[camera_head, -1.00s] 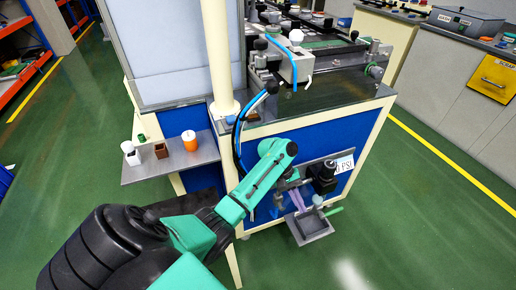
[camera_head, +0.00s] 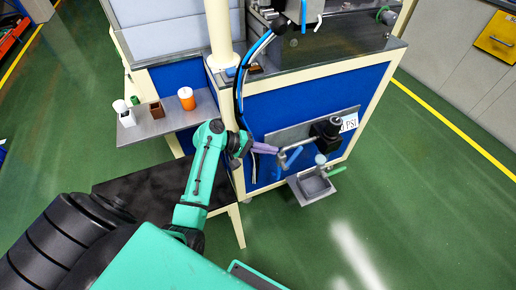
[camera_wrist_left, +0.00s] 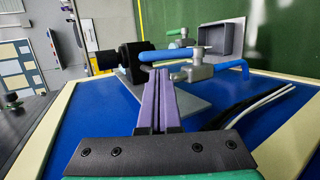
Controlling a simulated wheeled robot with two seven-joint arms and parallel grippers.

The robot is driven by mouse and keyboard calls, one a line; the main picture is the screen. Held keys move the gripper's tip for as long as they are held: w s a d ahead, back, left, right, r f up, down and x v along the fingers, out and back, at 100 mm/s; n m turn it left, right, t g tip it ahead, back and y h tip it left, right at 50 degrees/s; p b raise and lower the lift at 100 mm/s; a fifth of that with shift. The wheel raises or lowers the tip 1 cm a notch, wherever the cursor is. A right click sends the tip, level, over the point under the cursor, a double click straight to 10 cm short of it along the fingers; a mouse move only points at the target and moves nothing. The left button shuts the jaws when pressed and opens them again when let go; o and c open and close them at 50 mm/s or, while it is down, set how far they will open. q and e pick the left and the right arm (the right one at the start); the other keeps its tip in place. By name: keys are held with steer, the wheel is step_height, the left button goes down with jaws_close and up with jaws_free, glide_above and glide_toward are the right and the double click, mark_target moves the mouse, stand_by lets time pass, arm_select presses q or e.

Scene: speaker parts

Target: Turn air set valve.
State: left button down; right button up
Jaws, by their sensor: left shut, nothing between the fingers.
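The air set valve (camera_head: 290,158) is mounted on a grey plate on the blue side of the workbench, with a black regulator (camera_head: 327,132) beside it. In the left wrist view the valve's long blue handle (camera_wrist_left: 172,56) lies roughly level across the picture, with grey metal fittings (camera_wrist_left: 197,66) at its right. My left gripper (camera_head: 272,149) reaches in from the left, its purple fingers pointing at the valve. In the left wrist view the fingers (camera_wrist_left: 154,78) are shut and empty, their tips close to the blue handle; I cannot tell whether they touch it. My right gripper is out of view.
A grey tray (camera_head: 314,188) with a green handle sits below the valve. Blue and black hoses (camera_head: 239,95) run down the bench corner. A side shelf (camera_head: 164,125) holds an orange cup (camera_head: 186,98) and small containers. The green floor to the right is clear.

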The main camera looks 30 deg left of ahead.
mark_target(294, 154)
arm_select(q)
steer(key=b+x, duration=0.1)
steer(key=x, duration=0.5)
steer(key=shift+w+d+f, duration=0.2)
steer(key=shift+d, duration=0.1)
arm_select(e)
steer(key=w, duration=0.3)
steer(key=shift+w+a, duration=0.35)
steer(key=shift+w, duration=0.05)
arm_select(q)
steer(key=shift+r, duration=0.1)
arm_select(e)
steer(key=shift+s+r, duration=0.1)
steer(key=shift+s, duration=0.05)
